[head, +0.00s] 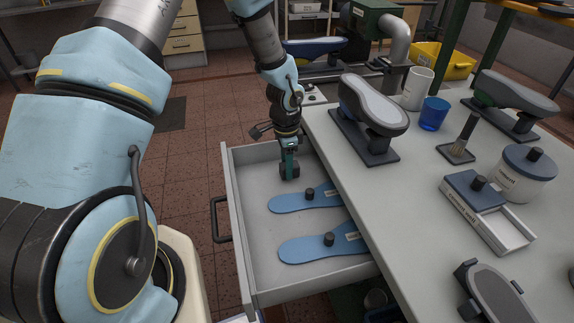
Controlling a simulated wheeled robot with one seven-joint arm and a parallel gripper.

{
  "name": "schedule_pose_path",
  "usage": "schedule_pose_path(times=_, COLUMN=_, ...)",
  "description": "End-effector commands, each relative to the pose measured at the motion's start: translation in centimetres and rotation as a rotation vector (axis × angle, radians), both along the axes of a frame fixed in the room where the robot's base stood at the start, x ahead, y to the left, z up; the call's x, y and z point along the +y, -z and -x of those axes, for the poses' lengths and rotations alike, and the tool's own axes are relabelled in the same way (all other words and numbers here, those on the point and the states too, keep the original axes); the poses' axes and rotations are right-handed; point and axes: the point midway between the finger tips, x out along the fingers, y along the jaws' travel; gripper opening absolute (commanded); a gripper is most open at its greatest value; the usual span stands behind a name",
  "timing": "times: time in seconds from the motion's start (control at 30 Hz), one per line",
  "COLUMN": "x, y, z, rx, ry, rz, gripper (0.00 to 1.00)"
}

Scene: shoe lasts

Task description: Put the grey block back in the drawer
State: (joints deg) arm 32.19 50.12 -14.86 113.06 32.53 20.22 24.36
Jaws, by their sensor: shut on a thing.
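The drawer (240,213) is pulled open at the left side of the workbench, with a dark handle on its left front. My gripper (289,163) points down over the far part of the drawer, inside its walls. It is shut on a small dark grey block (289,172), low in the drawer. The fingers hide part of the block, and I cannot tell whether it touches the drawer floor. Two blue sole-shaped plates with black knobs, one nearer (300,249) and one farther (290,203), lie on the drawer floor closer to me.
The grey workbench (400,200) on the right holds shoe lasts on stands (372,107), a blue cup (433,114), a brush (463,135), a lidded cement pot (526,172) and a box with a half-open lid (478,200). The drawer floor left of the plates is bare.

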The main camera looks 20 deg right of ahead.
Motion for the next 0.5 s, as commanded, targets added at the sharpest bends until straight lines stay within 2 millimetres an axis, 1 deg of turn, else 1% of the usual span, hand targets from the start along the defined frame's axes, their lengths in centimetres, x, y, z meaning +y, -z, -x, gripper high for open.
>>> schedule_pose_path(times=0.13, x=0.0, y=0.38, z=0.01, rx=0.0, ry=0.0, rz=0.0, gripper=0.0)
schedule_pose_path(times=0.17, x=0.0, y=0.25, z=0.0, rx=0.0, ry=0.0, rz=0.0, gripper=0.47)
schedule_pose_path(times=0.4, x=0.0, y=0.21, z=0.0, rx=0.0, ry=0.0, rz=0.0, gripper=0.74)
schedule_pose_path(times=0.5, x=0.0, y=0.21, z=0.0, rx=0.0, ry=0.0, rz=0.0, gripper=0.74)
